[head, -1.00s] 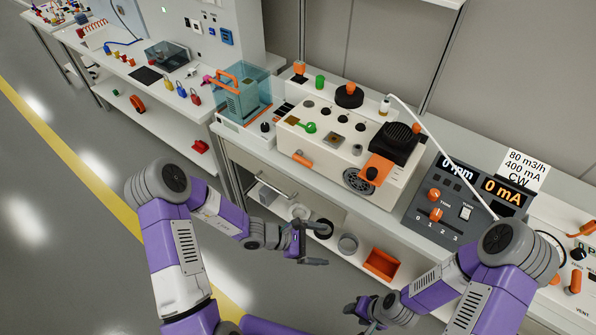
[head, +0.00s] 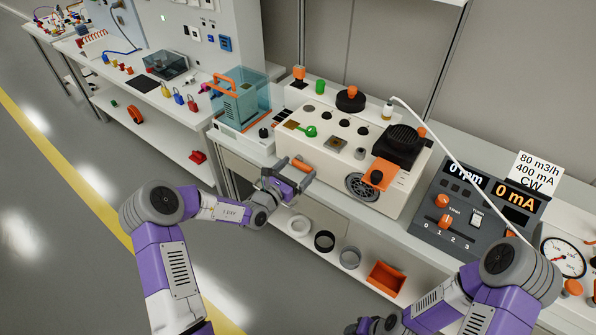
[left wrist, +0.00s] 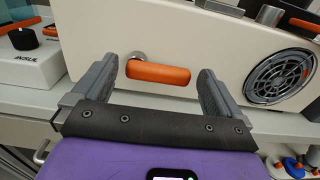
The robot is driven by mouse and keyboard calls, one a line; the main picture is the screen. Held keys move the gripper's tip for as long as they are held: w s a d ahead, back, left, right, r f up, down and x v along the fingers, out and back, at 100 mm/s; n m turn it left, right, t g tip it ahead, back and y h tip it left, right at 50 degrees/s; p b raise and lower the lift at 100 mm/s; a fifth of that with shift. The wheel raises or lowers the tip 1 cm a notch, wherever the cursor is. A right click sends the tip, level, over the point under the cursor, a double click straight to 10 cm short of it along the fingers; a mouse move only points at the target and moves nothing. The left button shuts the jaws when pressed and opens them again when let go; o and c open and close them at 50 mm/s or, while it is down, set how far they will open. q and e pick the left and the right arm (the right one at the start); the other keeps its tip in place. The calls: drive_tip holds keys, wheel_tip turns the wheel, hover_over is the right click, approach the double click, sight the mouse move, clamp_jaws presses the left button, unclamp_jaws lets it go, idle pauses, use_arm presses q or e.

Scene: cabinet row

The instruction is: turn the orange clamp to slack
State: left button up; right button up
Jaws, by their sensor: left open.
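The orange clamp (left wrist: 158,74) is a short bar on a round metal pivot on the front face of the cream machine (head: 345,160). It lies nearly level in the left wrist view. My left gripper (left wrist: 156,82) is open, one finger on either side of the clamp, with a gap at both ends. In the head view my left gripper (head: 296,172) is at the machine's lower left front and partly covers the clamp (head: 301,164). My right gripper (head: 370,326) is at the bottom edge of the head view, partly cut off.
A round fan grille (left wrist: 279,77) sits right of the clamp. A black knob block (left wrist: 27,56) stands at the left. A dark control panel (head: 462,212) is right of the machine. Rings and an orange bin (head: 386,279) lie on the shelf below.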

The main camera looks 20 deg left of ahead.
use_arm(q)
drive_tip(key=shift+w+d, duration=0.2)
drive_tip(key=shift+w, duration=0.3)
drive_tip(key=shift+c, duration=0.3)
